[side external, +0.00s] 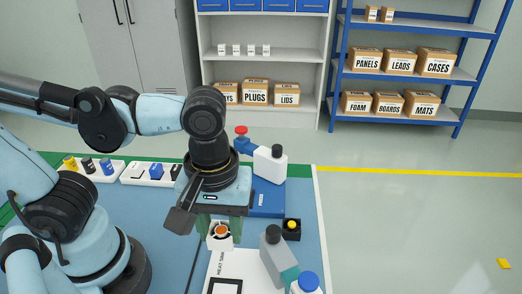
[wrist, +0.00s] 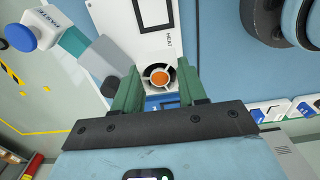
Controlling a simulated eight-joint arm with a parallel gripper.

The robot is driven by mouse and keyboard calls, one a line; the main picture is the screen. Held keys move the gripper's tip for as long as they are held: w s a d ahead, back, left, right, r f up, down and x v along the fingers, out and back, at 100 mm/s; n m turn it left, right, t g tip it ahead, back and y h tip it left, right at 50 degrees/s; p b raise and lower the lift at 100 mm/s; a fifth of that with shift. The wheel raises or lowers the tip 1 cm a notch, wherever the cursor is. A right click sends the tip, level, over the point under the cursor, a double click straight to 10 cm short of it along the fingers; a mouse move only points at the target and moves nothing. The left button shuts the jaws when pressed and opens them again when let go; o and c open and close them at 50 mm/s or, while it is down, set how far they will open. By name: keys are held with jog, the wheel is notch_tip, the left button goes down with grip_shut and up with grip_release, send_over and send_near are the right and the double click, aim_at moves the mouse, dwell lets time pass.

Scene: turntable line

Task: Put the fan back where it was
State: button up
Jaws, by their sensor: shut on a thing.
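My gripper (side external: 220,222) points down over the blue table, its green fingers shut on the fan (side external: 220,240). The fan is a small white square frame with an orange hub. In the wrist view the fan (wrist: 159,75) sits between the two fingers. It is over or beside the end of a white board marked HEAT SINK (side external: 217,274); I cannot tell whether it touches anything below. The board also shows in the wrist view (wrist: 125,22), with a black square outline on it. The gripper body partly hides the area behind the fan.
A grey bottle with a dark cap (side external: 283,262) and a blue-capped PASTE bottle (side external: 306,286) stand close right of the board. A black box with a yellow piece (side external: 292,230), a blue plate (side external: 267,200) and a white bottle (side external: 269,163) are behind. White trays (side external: 131,177) line the back left.

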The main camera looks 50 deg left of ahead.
jog(key=shift+s+f, duration=0.2)
jog(key=shift+s, duration=0.15)
jog(key=shift+w+a+f, duration=0.15)
jog(key=shift+a+f, duration=0.05)
jog(key=w+a+f, duration=0.4)
jog(key=a, duration=0.1)
jog(key=w+a+f, duration=0.2)
jog(key=w+a, duration=0.1)
jog(key=shift+w+f, duration=0.1)
jog(key=shift+f, duration=2.15)
jog(key=shift+f, duration=0.2)
jog(key=o, duration=1.1)
jog(key=shift+r, duration=0.1)
